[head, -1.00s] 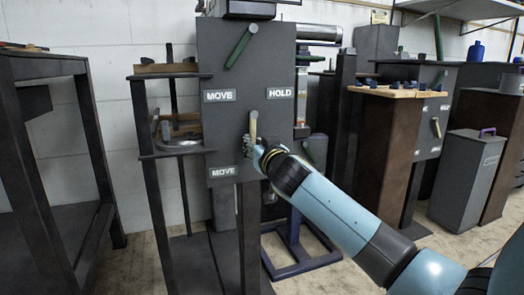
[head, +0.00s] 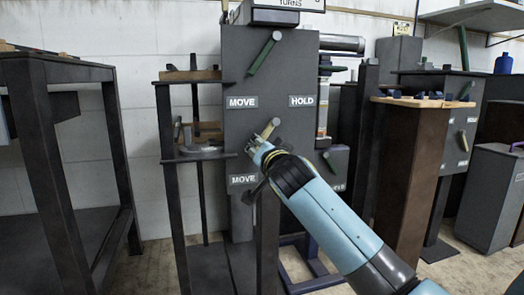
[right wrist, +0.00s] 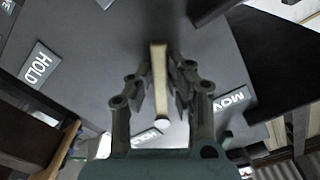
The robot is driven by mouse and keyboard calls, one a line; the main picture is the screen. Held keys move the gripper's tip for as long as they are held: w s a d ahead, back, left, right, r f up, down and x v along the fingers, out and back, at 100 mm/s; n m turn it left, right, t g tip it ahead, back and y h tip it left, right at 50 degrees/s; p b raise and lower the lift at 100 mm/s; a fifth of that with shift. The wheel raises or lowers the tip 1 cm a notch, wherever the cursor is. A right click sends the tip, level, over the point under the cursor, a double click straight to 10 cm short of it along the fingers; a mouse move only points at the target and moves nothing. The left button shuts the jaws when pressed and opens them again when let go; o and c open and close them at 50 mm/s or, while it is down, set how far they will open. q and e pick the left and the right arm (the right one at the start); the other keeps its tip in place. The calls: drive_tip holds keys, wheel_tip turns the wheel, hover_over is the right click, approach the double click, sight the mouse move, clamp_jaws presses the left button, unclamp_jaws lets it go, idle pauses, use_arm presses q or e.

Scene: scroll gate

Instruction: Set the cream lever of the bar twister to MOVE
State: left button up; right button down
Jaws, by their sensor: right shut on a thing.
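The bar twister (head: 250,70) is a tall dark grey panel in the head view. Its cream lever (head: 275,123) sits low in the middle of the panel. Its visible upper end leans up and right, toward the side of the HOLD label (head: 302,101). One MOVE label (head: 242,102) is at upper left, another MOVE label (head: 243,180) at lower left. My right gripper (head: 262,146) is shut on the lever and hides its lower part. In the right wrist view the lever (right wrist: 158,70) runs between the fingers (right wrist: 160,92). My left gripper is not seen.
A green lever (head: 264,55) is higher on the panel. A dark shelf frame (head: 195,156) stands left of it, and a dark table (head: 60,70) farther left. At right are a brown stand (head: 402,170) and a grey cabinet (head: 490,195).

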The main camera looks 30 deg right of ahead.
idle(0.4)
drive_tip(key=c, duration=1.3)
unclamp_jaws()
drive_tip(key=shift+s, duration=0.15)
drive_tip(key=v, duration=1.1)
drive_tip(key=shift+s+a, duration=0.1)
drive_tip(key=shift+s, duration=0.25)
drive_tip(key=shift+f, duration=0.1)
